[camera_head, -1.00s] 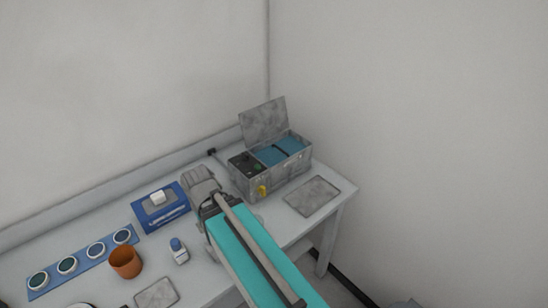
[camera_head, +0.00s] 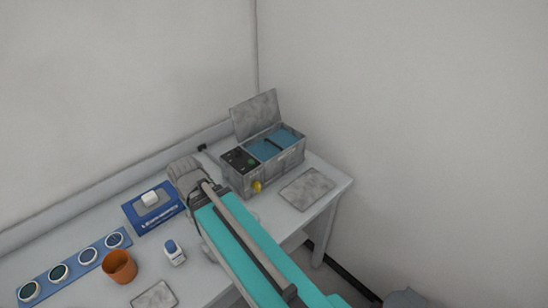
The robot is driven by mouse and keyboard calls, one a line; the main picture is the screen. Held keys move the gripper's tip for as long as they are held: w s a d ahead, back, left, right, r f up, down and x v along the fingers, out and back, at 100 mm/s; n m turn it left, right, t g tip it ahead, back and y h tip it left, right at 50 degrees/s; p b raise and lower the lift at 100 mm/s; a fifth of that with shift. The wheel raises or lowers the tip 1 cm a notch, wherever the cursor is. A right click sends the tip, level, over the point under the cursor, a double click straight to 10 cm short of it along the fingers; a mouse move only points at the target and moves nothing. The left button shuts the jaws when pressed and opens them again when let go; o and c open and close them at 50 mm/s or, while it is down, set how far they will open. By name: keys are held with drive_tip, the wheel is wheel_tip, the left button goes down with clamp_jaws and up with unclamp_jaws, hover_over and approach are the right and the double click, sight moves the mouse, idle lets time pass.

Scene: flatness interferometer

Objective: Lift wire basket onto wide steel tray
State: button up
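The tank-like grey metal box (camera_head: 278,175) with a raised lid stands at the back right of the table, with blue inside. A flat grey steel tray (camera_head: 307,188) lies just right of it, bare. A smaller grey tray (camera_head: 154,298) lies at the table's front edge, cut by the picture's bottom. I cannot make out a wire basket; the blue interior of the box may hold one. My teal and grey arm reaches in from the bottom right over the table. My gripper's fingers are not visible, as my arm hides them or they are out of sight.
An orange cup (camera_head: 119,267), a small white bottle with a blue cap (camera_head: 174,252), a blue box with a white item (camera_head: 153,208) and a blue strip of round discs (camera_head: 75,269) stand on the left. Walls close off the back and right.

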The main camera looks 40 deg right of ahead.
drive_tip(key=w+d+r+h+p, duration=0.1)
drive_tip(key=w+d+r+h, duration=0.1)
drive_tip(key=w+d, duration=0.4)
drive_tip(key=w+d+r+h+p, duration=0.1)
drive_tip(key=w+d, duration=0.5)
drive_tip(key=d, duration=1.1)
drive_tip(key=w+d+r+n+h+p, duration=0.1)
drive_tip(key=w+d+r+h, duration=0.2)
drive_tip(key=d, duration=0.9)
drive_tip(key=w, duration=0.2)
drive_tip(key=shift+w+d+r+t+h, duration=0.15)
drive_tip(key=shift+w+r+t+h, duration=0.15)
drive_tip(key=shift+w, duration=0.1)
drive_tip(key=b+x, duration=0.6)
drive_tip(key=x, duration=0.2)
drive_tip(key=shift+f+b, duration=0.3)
drive_tip(key=shift+b, duration=0.1)
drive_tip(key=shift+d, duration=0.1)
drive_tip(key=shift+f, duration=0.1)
